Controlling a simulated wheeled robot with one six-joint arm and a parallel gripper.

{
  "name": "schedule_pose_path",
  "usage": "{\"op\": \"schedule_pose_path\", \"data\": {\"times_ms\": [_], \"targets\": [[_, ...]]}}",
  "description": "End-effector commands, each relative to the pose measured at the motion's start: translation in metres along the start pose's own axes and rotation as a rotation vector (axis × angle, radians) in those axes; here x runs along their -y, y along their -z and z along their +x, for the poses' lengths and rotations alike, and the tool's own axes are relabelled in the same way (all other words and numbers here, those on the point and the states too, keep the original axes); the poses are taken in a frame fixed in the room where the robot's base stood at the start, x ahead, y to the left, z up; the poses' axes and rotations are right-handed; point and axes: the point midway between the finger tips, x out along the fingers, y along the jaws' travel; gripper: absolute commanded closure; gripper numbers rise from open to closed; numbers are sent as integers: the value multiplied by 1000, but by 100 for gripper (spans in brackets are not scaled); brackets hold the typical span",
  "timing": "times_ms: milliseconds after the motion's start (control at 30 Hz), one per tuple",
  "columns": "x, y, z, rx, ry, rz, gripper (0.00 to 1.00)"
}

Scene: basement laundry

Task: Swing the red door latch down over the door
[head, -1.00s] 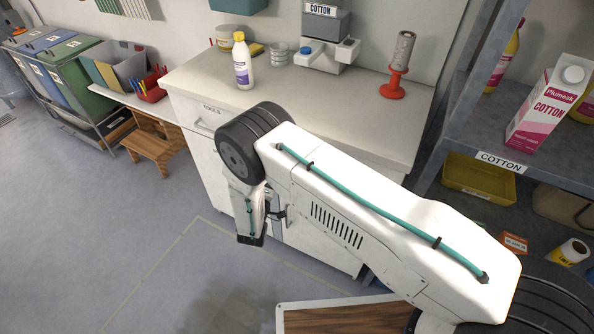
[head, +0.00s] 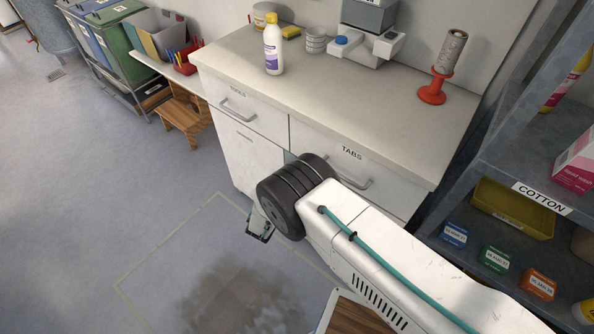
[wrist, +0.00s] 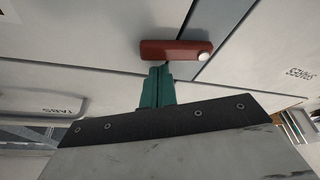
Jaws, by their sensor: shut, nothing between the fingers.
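The red door latch (wrist: 172,50) shows in the wrist view as a short bar lying sideways on the pale cabinet front, with a pale round pin at its right end. It crosses the grey strip between two panels. My gripper (wrist: 157,72) is shut and empty. Its teal fingertips are just below the latch's left half in the picture; whether they touch it I cannot tell. In the head view my gripper (head: 259,232) is low in front of the cabinet, partly behind my wrist joint. The latch is hidden there. The cabinet door (head: 245,165) looks closed.
The white cabinet (head: 340,115) carries a bottle (head: 272,45) and a red spool stand (head: 432,92) on top. A grey shelf (head: 510,160) with a yellow bin (head: 512,208) stands close on the right. The floor at left (head: 90,210) is open, with a damp-looking dark patch (head: 235,295).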

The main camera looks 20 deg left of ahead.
Motion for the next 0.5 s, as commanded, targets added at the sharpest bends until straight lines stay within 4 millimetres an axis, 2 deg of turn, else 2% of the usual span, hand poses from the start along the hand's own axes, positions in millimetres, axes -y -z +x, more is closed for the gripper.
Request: {"op": "schedule_pose_path", "data": {"times_ms": [167, 300, 500], "targets": [[-6, 33, 7, -4, 4, 7, 100], [-2, 34, -27, -5, 11, 2, 100], [1, 34, -67, -5, 8, 3, 100]]}}
